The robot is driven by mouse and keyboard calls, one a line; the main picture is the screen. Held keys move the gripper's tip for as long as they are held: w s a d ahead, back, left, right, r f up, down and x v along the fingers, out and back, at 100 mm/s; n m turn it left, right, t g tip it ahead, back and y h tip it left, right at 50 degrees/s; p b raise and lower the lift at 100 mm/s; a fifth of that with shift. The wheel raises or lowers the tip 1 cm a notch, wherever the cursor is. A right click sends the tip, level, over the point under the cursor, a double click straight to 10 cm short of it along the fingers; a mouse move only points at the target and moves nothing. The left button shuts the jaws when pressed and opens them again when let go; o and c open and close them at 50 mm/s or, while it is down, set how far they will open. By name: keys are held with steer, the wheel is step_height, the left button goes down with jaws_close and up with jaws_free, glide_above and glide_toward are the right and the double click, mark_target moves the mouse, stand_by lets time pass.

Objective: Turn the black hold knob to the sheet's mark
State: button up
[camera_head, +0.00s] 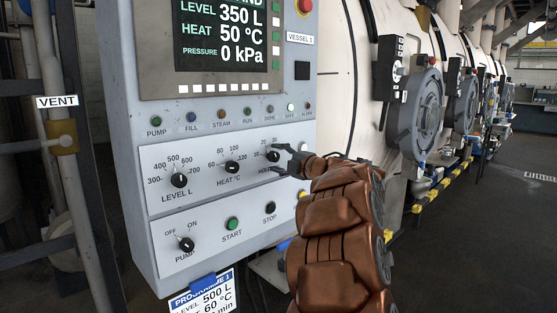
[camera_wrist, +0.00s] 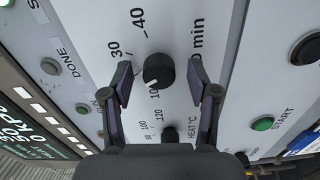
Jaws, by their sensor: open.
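The black hold knob (camera_wrist: 158,70) sits on the white panel strip, between the two open fingers of my gripper (camera_wrist: 161,80) in the wrist view. Both fingers stand apart from its sides. A small light mark on the knob seems to point near the 10; 30 and 40 are printed on the far side. In the head view the knob (camera_head: 273,156) is partly hidden by my gripper (camera_head: 286,160). The programme sheet (camera_head: 207,297) hangs under the panel. It reads 500 L and 60 °C; the figure before "min" is cut off by the frame edge.
The heat knob (camera_head: 232,167) and level knob (camera_head: 179,180) are left of the hold knob. The pump switch (camera_head: 186,244), start button (camera_head: 232,223) and stop button (camera_head: 269,208) are below. Vessels with grey round doors (camera_head: 424,105) stand to the right.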

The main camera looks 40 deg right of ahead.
steer(key=s, duration=1.2)
steer(key=shift+a, duration=0.15)
stand_by(0.4)
